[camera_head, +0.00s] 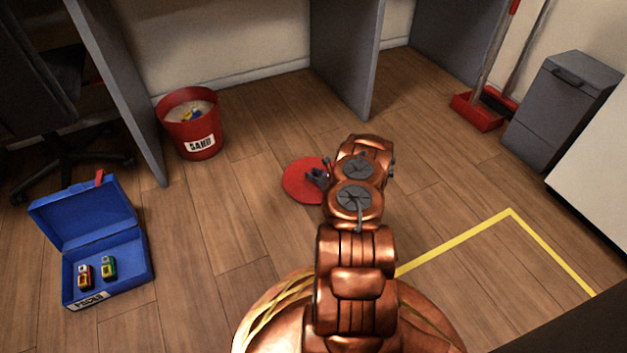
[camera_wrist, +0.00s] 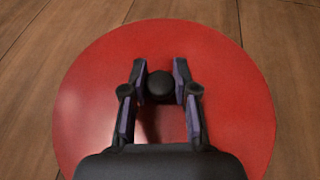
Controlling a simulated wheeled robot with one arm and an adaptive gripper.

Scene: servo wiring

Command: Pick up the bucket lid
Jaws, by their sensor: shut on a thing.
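The bucket lid (camera_head: 298,182) is a flat red disc at the middle of the head view, partly hidden behind my arm. It fills much of the wrist view (camera_wrist: 90,90), where a dark round knob (camera_wrist: 160,86) stands at its centre. My gripper (camera_wrist: 160,80) is over the lid with its two fingers on either side of the knob, shut on it. In the head view my gripper (camera_head: 318,178) shows small and dark at the lid's right part. I cannot tell whether the lid touches the floor. The red bucket (camera_head: 190,140) marked SAND stands open, with small coloured things on the sand.
An open blue case (camera_head: 105,235) with small coloured parts lies at the left. Grey partitions (camera_head: 345,60) stand behind. A red dustpan (camera_head: 480,110) and a grey bin (camera_head: 560,105) are at the right. Yellow tape (camera_head: 460,240) marks the floor. Floor between lid and bucket is clear.

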